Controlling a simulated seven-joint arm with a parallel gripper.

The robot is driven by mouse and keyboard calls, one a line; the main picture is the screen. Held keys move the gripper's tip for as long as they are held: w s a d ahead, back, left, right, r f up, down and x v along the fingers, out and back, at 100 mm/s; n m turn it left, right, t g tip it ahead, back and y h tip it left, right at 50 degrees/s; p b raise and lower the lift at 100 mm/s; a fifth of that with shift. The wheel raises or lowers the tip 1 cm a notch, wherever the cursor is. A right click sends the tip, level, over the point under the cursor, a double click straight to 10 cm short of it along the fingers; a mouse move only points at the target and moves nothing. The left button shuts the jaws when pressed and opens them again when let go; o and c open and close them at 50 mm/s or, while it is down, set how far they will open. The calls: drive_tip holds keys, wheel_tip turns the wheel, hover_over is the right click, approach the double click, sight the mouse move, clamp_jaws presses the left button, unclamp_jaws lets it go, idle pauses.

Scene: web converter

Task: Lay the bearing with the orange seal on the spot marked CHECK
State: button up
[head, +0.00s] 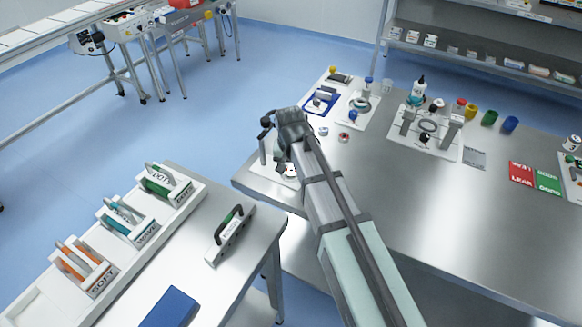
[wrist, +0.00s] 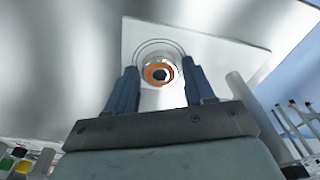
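The bearing with the orange seal (wrist: 158,73) shows in the wrist view beyond and between my fingertips, in front of a white plate (wrist: 215,50) with a thin circle drawn on it. A pale upright shape shows just below the bearing; I cannot tell how they join. My gripper (wrist: 162,72) is open, with a gap between each blue finger and the bearing. In the head view my gripper (head: 278,160) is low over the white plate (head: 262,172) at the table's near left corner and hides part of it. I cannot read a CHECK mark in either view.
Two small rings (head: 323,131) (head: 344,137) lie on the steel table (head: 390,190) behind my gripper. A blue tray (head: 321,102) and a white fixture board (head: 445,147) stand farther back. A side bench (head: 205,285) with labelled racks is at left. The table's middle is mostly clear.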

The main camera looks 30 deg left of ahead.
sight(290, 175)
drive_tip(key=shift+o, duration=1)
drive_tip(key=shift+r, duration=0.1)
wheel_tip(290, 175, up, 12)
drive_tip(key=s, duration=0.1)
drive_tip(key=shift+s+d, duration=0.15)
drive_tip(key=shift+d, duration=0.1)
